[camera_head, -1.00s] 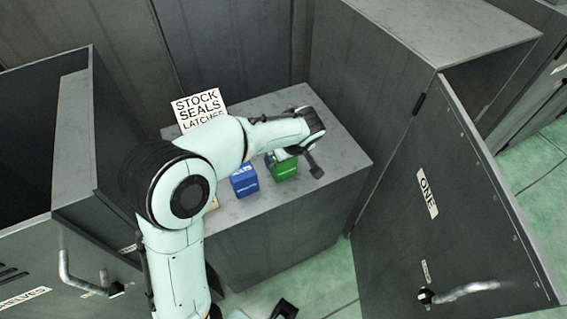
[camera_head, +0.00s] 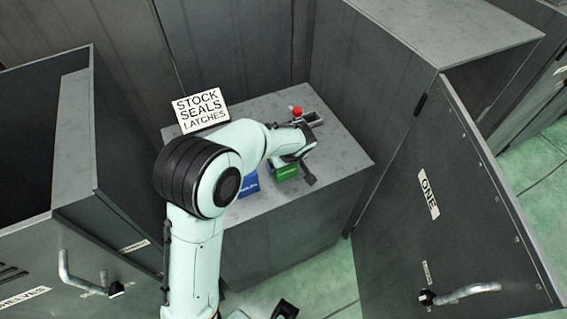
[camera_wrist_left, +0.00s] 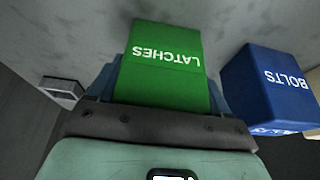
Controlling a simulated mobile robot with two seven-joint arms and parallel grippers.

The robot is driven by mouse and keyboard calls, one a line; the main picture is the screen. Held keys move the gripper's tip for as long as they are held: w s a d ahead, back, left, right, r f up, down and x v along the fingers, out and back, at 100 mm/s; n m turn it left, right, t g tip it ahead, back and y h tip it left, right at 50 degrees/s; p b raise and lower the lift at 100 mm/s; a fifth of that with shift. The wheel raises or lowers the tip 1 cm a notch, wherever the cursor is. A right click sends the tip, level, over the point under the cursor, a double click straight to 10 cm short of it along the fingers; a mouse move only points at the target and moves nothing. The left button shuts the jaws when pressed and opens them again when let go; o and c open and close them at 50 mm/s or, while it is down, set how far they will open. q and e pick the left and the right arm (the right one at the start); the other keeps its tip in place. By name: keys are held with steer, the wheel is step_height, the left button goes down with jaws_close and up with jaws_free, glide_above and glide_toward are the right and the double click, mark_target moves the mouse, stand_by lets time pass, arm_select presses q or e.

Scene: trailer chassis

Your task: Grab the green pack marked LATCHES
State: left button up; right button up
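The green pack marked LATCHES (camera_head: 288,172) sits on the grey counter, partly covered by my left gripper in the head view. In the left wrist view the green pack (camera_wrist_left: 160,65) stands directly ahead of the gripper, its white lettering upside down. My left gripper (camera_head: 292,168) is low over the pack. Its blue-grey fingers (camera_wrist_left: 160,100) show on both sides of the pack and look open. Whether they touch it I cannot tell. A sign reading STOCK, SEALS, LATCHES (camera_head: 200,111) stands at the counter's back left.
A blue BOLTS pack (camera_wrist_left: 268,88) stands close beside the green pack; my arm partly hides it in the head view (camera_head: 249,185). A small device with a red button (camera_head: 297,111) is at the back of the counter (camera_head: 345,158). An open door marked ONE (camera_head: 455,200) stands at right.

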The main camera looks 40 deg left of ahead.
arm_select(q)
steer(key=shift+c, duration=0.8)
steer(key=shift+r, duration=0.1)
